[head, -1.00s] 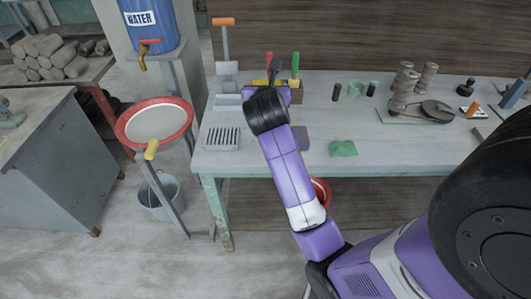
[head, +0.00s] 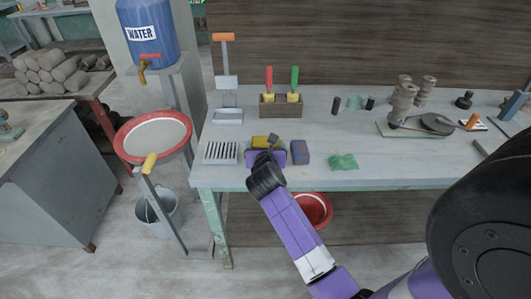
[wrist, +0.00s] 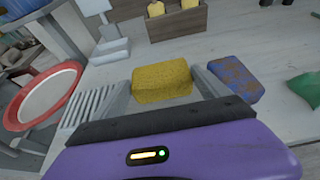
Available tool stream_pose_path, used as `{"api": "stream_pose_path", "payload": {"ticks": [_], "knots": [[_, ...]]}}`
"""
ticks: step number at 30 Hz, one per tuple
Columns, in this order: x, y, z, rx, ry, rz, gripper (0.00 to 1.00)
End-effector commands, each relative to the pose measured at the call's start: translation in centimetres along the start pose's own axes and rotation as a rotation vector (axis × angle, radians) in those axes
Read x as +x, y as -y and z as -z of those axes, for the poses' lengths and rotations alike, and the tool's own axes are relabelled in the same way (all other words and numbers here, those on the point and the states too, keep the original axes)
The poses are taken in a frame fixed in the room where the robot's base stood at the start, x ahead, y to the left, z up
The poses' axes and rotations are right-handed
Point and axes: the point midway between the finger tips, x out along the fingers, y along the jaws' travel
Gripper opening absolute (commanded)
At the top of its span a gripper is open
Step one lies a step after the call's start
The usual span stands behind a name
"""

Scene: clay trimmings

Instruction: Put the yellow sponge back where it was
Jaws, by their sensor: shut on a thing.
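The yellow sponge (wrist: 161,82) is between the two fingers of my gripper (wrist: 161,92) in the wrist view. The gripper is shut on it. In the head view the sponge (head: 263,141) shows just beyond my gripper (head: 264,147), over the front left part of the workbench (head: 390,160). I cannot tell whether the sponge touches the bench top. A blue sponge-like block with brownish patches (wrist: 223,79) lies just right of the gripper; it also shows in the head view (head: 300,152).
A slatted white rack (head: 221,153) is left of my gripper. Behind stands a wooden box (head: 281,109) with red- and green-handled tools. A green cloth (head: 343,161) lies to the right. A red-rimmed basin (head: 153,137) stands off the bench's left end.

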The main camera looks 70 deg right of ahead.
Motion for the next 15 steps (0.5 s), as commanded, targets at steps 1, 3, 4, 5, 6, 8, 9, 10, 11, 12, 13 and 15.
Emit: {"api": "stream_pose_path", "payload": {"ticks": [1, 3, 4, 5, 6, 8, 9, 10, 11, 12, 13, 15], "knots": [[0.4, 0.1, 1.0, -0.003, -0.004, 0.002, 0.41], [0.8, 0.1, 2.0, -0.003, -0.003, 0.003, 0.41], [0.9, 0.1, 2.3, -0.003, -0.003, 0.002, 0.41], [1.0, 0.1, 2.5, -0.002, -0.002, 0.001, 0.41], [1.1, 0.0, 2.7, -0.001, -0.002, 0.001, 0.41], [1.1, 0.0, 2.7, -0.001, 0.000, 0.000, 0.41], [1.1, 0.0, 2.6, -0.001, 0.000, 0.000, 0.41], [1.1, 0.0, 2.6, -0.001, 0.000, 0.000, 0.41], [1.1, 0.0, 2.6, -0.001, 0.000, 0.000, 0.41], [1.1, 0.0, 2.6, -0.001, 0.000, 0.000, 0.41], [1.1, 0.0, 2.6, -0.001, -0.001, 0.000, 0.41], [1.1, 0.0, 2.8, -0.001, -0.001, 0.001, 0.41]]}}
